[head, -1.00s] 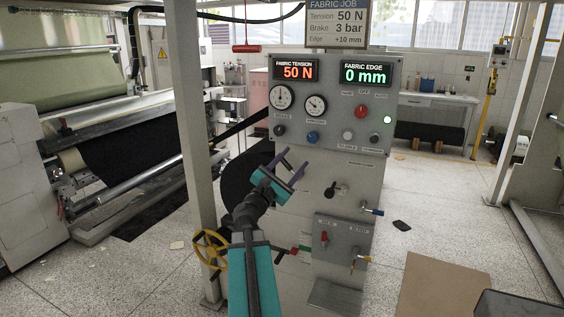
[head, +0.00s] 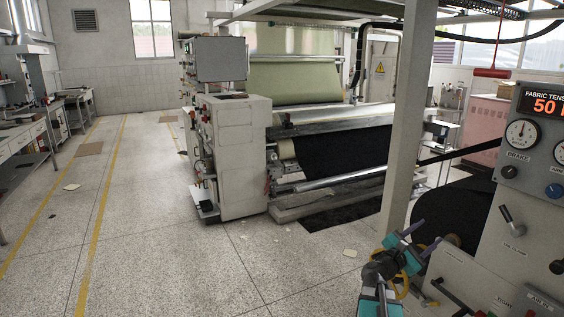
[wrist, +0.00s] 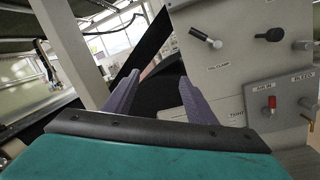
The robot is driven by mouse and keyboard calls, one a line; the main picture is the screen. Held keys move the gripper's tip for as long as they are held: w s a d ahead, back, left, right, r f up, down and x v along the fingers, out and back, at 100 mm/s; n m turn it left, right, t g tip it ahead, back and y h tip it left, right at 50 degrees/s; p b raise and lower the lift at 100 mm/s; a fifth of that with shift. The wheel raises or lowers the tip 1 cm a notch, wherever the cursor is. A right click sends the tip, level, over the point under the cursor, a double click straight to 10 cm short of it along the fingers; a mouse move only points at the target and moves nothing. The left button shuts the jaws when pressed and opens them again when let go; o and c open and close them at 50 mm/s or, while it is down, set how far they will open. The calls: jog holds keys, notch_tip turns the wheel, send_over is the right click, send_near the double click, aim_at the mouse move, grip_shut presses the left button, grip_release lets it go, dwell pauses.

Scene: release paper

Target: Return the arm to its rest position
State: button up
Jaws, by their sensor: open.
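My gripper (head: 424,236) is at the lower right of the head view, with its teal body and purple fingers up in front of the post and control panel. In the wrist view my gripper (wrist: 155,97) shows two purple fingers spread apart with nothing between them. The grey control panel (head: 525,215) stands to the right of my gripper. A knob with a lever (wrist: 206,37) and a small plate with a red-handled switch (wrist: 271,104) show on the panel in the wrist view. I cannot tell the exact distance from the fingers to the panel.
A grey post (head: 402,130) stands just behind my gripper. A yellow handwheel (head: 401,285) is partly hidden behind my arm. A large fabric machine (head: 236,160) stands at centre. The speckled floor (head: 140,240) at left is open, with yellow lines and a few scraps.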

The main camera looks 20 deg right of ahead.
jog(key=w+a+f+t+y, duration=0.1)
jog(key=w+a+f+y, duration=0.2)
jog(key=a+f, duration=0.9)
jog(key=w+a+f+y, duration=0.35)
jog(key=a+f, duration=0.35)
jog(key=f, duration=0.8)
jog(key=s+a+f+m+g+y, duration=0.15)
jog(key=s+a+f, duration=0.25)
jog(key=a+f, duration=0.45)
jog(key=s+a+f+m+g+y, duration=0.15)
jog(key=s+a+f, duration=0.25)
jog(key=a+f, duration=0.45)
jog(key=s+a+f+m+g+y, duration=0.3)
jog(key=s+a+f+m+y, duration=0.2)
jog(key=s+a, duration=0.5)
jog(key=s+a+f+m+g+y, duration=0.3)
jog(key=s+a+f+m+y, duration=0.2)
jog(key=s+a, duration=0.5)
notch_tip(320, 180, down, 2)
jog(key=shift+s+a+f+m+g, duration=0.25)
jog(key=shift+s+a+m+g, duration=0.05)
jog(key=shift+a+m, duration=0.3)
jog(key=shift+c, duration=0.2)
